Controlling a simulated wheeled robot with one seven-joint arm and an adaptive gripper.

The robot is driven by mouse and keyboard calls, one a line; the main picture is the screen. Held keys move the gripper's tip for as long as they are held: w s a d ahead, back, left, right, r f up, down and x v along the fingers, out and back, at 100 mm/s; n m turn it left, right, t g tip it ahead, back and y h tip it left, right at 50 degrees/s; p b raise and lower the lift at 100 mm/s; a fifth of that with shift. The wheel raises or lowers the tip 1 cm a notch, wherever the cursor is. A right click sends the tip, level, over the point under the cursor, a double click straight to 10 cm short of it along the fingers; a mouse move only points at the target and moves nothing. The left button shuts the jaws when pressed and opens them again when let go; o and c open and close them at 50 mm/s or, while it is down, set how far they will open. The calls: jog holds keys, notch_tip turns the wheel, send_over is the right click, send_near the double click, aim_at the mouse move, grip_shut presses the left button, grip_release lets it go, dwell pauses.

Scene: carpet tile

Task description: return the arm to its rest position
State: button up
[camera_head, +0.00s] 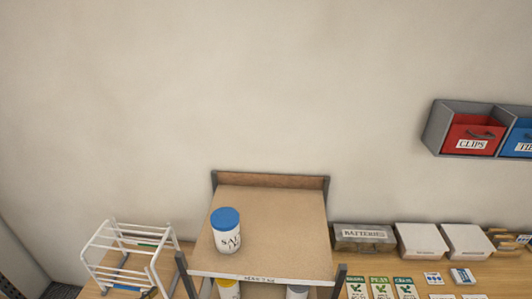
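My arm and gripper do not show in the head view, so I cannot see whether the gripper is open or shut. A white jar with a blue lid (226,232), its label partly readable as "SAL...", stands upright on the top board of a small wooden shelf (285,225). Nothing is touching the jar except the board under it.
A white wire rack (124,257) stands left of the shelf. A batteries box (364,238), white boxes (422,241) and seed packets (381,288) lie to the right. Wall bins, one red (469,137), hang at upper right. Lidded jars (228,290) show below the board.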

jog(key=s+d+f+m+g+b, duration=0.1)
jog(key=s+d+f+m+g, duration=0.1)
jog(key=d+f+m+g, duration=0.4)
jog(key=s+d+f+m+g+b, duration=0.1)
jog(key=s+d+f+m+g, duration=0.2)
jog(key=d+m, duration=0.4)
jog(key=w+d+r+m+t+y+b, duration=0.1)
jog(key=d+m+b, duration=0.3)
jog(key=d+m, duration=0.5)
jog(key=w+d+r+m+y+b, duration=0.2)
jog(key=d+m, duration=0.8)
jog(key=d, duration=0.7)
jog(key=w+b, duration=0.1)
jog(key=b, duration=0.1)
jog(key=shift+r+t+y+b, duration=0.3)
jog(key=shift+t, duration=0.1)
